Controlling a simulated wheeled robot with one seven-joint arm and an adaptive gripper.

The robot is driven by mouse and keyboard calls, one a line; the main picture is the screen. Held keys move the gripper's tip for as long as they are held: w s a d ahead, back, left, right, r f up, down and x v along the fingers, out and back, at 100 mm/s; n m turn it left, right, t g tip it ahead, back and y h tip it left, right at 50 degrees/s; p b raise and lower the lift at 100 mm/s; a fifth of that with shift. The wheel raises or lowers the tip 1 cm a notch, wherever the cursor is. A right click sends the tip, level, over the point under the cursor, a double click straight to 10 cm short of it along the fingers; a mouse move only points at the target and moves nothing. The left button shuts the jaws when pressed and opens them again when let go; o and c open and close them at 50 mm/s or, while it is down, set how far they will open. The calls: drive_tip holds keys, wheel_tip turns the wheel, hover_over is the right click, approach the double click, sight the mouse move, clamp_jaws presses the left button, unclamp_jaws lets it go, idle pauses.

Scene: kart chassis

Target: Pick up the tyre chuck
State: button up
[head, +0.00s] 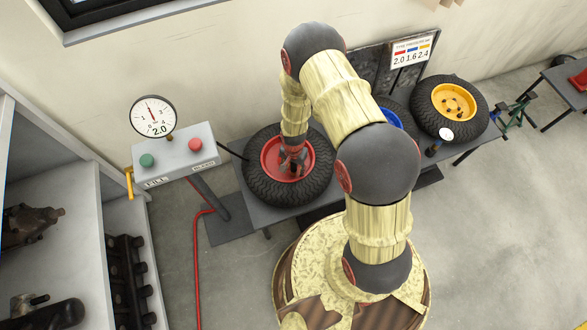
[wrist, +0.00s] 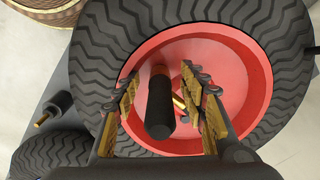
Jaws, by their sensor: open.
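The tyre chuck appears to be the black cylinder with an orange-brown end (wrist: 159,108) in the middle of the wrist view. It stands over the red wheel hub (wrist: 245,75), between the two fingers of my gripper (wrist: 172,108). The fingers are open, one on each side, with gaps beside the cylinder. A small brass piece shows just right of it, on the hub. In the head view my gripper (head: 292,160) points down into the red-hubbed tyre (head: 262,187) on the bench, and the chuck cannot be made out there.
A grey FILL box (head: 178,155) with green and red buttons stands left, under a round dial (head: 153,116). A yellow-hubbed tyre (head: 420,108) and a small white-faced gauge (head: 446,134) are on the right. In the wrist view, a black brass-tipped piece (wrist: 60,103) lies left of the tyre.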

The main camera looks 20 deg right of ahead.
clamp_jaws()
idle(0.5)
